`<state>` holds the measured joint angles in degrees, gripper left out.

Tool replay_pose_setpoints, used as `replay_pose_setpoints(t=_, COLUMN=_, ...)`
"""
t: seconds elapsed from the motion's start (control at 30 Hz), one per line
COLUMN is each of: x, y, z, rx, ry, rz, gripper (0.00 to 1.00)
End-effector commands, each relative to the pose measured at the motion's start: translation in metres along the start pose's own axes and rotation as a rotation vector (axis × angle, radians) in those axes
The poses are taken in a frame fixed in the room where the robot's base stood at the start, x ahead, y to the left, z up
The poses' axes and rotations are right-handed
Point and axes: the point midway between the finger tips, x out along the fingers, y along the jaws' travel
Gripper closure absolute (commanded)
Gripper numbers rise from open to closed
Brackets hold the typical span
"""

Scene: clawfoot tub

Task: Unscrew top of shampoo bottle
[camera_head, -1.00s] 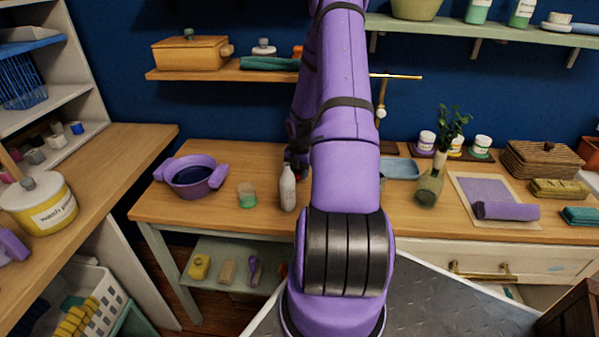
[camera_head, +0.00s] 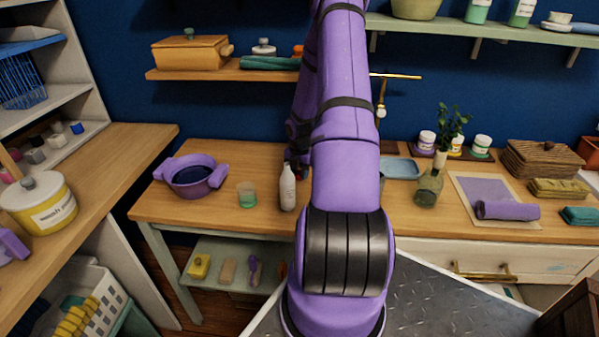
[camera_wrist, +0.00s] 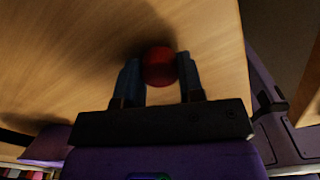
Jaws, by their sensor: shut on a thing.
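In the wrist view, my gripper (camera_wrist: 158,82) is shut on a round red thing (camera_wrist: 160,65), its two dark fingers on either side of it. It looks like a cap seen from above; whatever is under it is hidden, so I cannot tell if it sits on a bottle. In the head view, my arm hides most of my gripper, which is near the wooden table, behind a pale bottle. That pale bottle (camera_head: 287,188) stands upright on the table, just left of my arm. I cannot read a label on it.
A green-and-clear cup (camera_head: 247,195) and a purple basin (camera_head: 193,178) stand left of the pale bottle. A glass vase (camera_head: 428,189) and a rolled purple towel (camera_head: 506,210) are to the right. A wall shelf (camera_head: 215,74) hangs above the table.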

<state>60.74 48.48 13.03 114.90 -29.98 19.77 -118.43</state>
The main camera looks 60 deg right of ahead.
Motion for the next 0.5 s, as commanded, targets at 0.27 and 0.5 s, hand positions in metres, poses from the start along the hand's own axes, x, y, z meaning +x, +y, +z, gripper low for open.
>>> replay_pose_setpoints(t=0.27, x=0.0029, y=0.0001, z=0.0, rx=0.0, ry=0.0, rz=0.0, gripper=0.88)
replay_pose_setpoints(t=0.5, x=0.0052, y=0.0001, z=0.0001, rx=-0.001, ry=0.0, rz=0.0, gripper=0.88)
